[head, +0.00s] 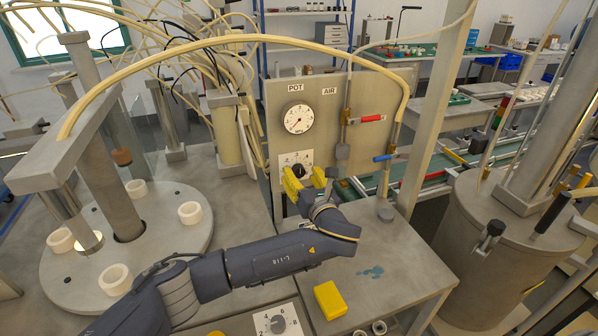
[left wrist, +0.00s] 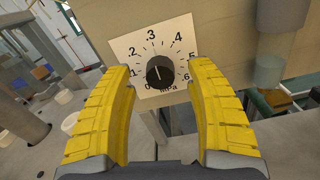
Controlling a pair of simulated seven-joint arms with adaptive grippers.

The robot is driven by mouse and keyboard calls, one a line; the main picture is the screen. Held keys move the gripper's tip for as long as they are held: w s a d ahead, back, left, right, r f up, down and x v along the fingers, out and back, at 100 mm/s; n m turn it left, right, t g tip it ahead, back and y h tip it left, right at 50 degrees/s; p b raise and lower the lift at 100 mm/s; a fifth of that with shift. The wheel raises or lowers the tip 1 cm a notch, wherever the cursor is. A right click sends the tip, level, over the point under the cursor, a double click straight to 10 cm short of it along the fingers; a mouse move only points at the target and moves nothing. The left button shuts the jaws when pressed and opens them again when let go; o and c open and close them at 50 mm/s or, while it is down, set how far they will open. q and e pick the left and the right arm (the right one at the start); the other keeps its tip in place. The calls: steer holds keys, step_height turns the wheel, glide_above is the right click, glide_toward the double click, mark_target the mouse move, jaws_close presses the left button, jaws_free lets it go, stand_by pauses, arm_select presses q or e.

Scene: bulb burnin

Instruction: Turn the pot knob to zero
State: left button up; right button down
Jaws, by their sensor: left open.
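The pot knob (left wrist: 160,72) is a round black knob on a white dial plate (left wrist: 124,46) marked 0 to .6 MPa. A small pale mark on the knob appears to point upward, roughly toward .2 to .3. In the head view the dial plate (head: 284,159) sits on the grey panel under the POT label, and my gripper partly hides it. My left gripper (head: 306,182) is open in front of the dial. In the left wrist view its yellow fingers (left wrist: 160,68) stand either side of the knob, apart from it, with nothing between them. My right gripper is not in view.
A round pressure gauge (head: 298,118) is above the dial. Red (head: 372,118) and blue (head: 383,157) valve handles are to its right. A yellow block (head: 330,300) lies on the bench, near another dial plate (head: 258,323). A pale hose (head: 250,39) arches overhead.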

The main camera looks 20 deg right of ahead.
arm_select(q)
steer(key=shift+w, duration=1.15)
steer(key=shift+o, duration=0.2)
jaws_close()
